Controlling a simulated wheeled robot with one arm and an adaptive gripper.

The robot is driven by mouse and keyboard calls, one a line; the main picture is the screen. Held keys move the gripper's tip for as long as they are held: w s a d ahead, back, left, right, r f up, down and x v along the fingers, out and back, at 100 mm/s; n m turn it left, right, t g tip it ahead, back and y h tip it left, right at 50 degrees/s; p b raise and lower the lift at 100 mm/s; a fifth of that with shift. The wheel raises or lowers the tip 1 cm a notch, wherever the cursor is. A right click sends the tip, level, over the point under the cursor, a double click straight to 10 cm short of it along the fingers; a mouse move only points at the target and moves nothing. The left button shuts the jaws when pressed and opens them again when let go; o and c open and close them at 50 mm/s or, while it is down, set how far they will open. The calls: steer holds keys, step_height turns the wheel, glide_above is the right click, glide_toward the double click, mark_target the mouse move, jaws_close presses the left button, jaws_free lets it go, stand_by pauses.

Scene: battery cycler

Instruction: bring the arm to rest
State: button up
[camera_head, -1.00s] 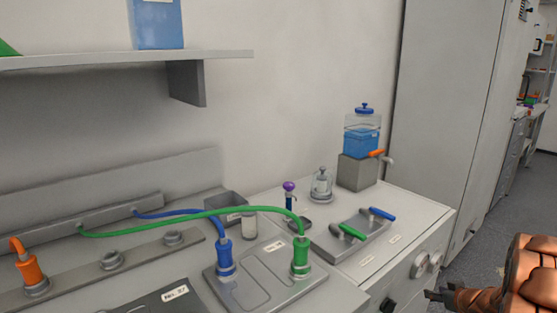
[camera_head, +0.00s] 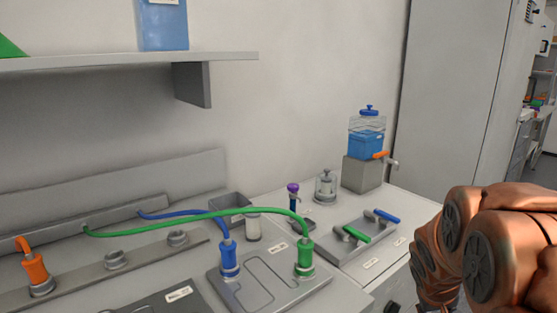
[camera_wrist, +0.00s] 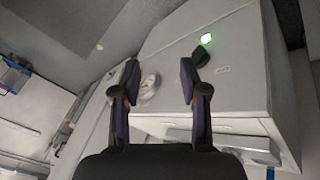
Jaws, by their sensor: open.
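My gripper (camera_wrist: 158,85) shows in the wrist view with its two dark fingers spread apart and nothing between them. In the head view my copper-coloured arm (camera_head: 490,245) fills the lower right, in front of the bench's right end. The gripper's fingers are not visible in the head view.
The bench holds a grey plate with a blue plug (camera_head: 228,260) and a green plug (camera_head: 305,258), cables attached. Beside it are a tray with green and blue handles (camera_head: 358,238), a glass jar (camera_head: 326,187) and a blue-water dispenser (camera_head: 366,140). A tall cabinet (camera_head: 450,90) stands behind.

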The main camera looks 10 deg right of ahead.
steer(key=s+a+r+n+g+y+p, duration=0.1)
steer(key=s+a+r+g+y, duration=0.15)
steer(key=s+a, duration=0.9)
steer(key=s+a+r+n+g+y, duration=0.1)
steer(key=s+a+g+y, duration=0.15)
steer(key=s+a, duration=0.95)
step_height(320, 180, up, 12)
steer(key=p, duration=1.2)
steer(key=shift+d+r, duration=0.2)
steer(key=shift+d, duration=0.25)
